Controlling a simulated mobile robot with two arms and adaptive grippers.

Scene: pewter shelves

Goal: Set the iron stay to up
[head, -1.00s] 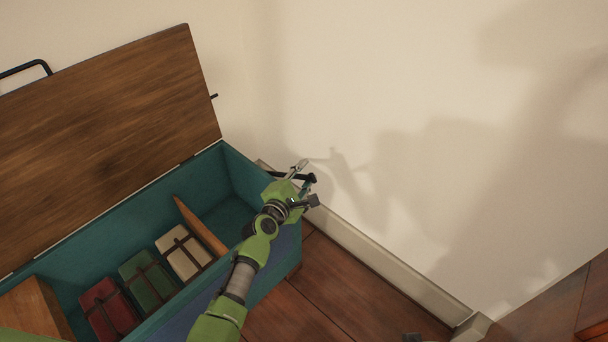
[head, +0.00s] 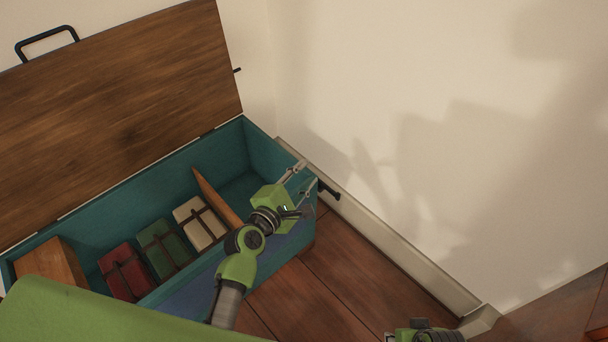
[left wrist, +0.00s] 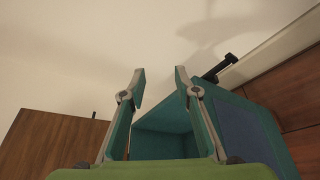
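The iron stay (head: 328,190) is a short black bar at the right end of the teal chest (head: 190,283). It sticks out low to the right, beside the chest's upper edge, and is not raised toward the lid. It also shows in the left wrist view (left wrist: 221,68), right of the fingers. My left gripper (head: 306,169) is just above and left of the stay, with its fingers apart and nothing between them. The same fingers show spread in the left wrist view (left wrist: 160,73). The wooden lid (head: 120,110) stands open, with a small dark pin (head: 237,70) on its right edge.
Inside the chest are a red bundle (head: 125,272), a green bundle (head: 162,248), a cream bundle (head: 199,222) and a wooden divider (head: 215,200). A pale wall (head: 430,120) and skirting board (head: 390,241) lie close to the right. Bare wooden floor (head: 335,275) is in front.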

